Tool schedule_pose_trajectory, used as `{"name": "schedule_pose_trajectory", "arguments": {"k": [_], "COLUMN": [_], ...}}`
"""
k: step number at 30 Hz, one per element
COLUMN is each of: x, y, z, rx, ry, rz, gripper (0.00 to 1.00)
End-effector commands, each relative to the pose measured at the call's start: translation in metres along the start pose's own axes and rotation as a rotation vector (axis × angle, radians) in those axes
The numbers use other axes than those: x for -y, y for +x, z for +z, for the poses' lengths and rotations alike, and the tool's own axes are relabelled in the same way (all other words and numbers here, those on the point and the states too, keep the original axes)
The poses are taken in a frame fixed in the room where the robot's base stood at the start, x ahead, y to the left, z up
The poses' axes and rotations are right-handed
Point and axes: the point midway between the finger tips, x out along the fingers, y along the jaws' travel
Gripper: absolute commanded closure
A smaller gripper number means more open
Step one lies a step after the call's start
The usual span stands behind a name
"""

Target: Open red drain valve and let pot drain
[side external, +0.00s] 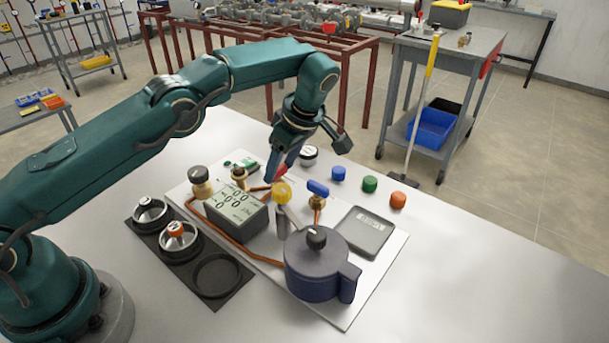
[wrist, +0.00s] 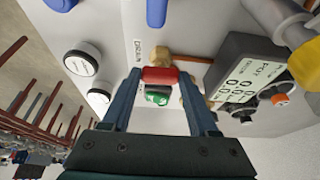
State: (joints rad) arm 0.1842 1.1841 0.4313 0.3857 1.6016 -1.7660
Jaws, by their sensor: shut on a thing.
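The red drain valve handle (wrist: 160,75) sits on a brass body (wrist: 160,56) beside a printed DRAIN label (wrist: 140,48) in the wrist view. My gripper (wrist: 159,76) is shut on the red handle, one finger at each end. In the side view my gripper (side external: 273,178) reaches down behind the display box, and the handle is mostly hidden there. The dark blue pot (side external: 314,276) stands at the front of the white board with its black-knobbed lid on. Its inside and any water are hidden.
The grey display box (side external: 237,214) and a yellow knob (side external: 282,192) stand close to my gripper. A blue-handled valve (side external: 318,188) is to the right, near a flat grey scale (side external: 363,232). Blue, green and orange caps (side external: 370,184) lie behind. The right tabletop is clear.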

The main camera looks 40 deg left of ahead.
Motion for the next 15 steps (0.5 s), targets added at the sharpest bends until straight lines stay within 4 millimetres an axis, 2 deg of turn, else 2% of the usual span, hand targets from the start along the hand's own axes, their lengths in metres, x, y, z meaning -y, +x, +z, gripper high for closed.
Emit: {"name": "schedule_pose_trajectory", "arguments": {"k": [14, 15], "x": [0.0014, 0.0014], "y": [0.0008, 0.0008], "z": [0.0021, 0.0021], "rx": [0.005, 0.005], "ry": [-0.006, -0.006], "rz": [-0.01, -0.01], "gripper": [0.96, 0.33]}}
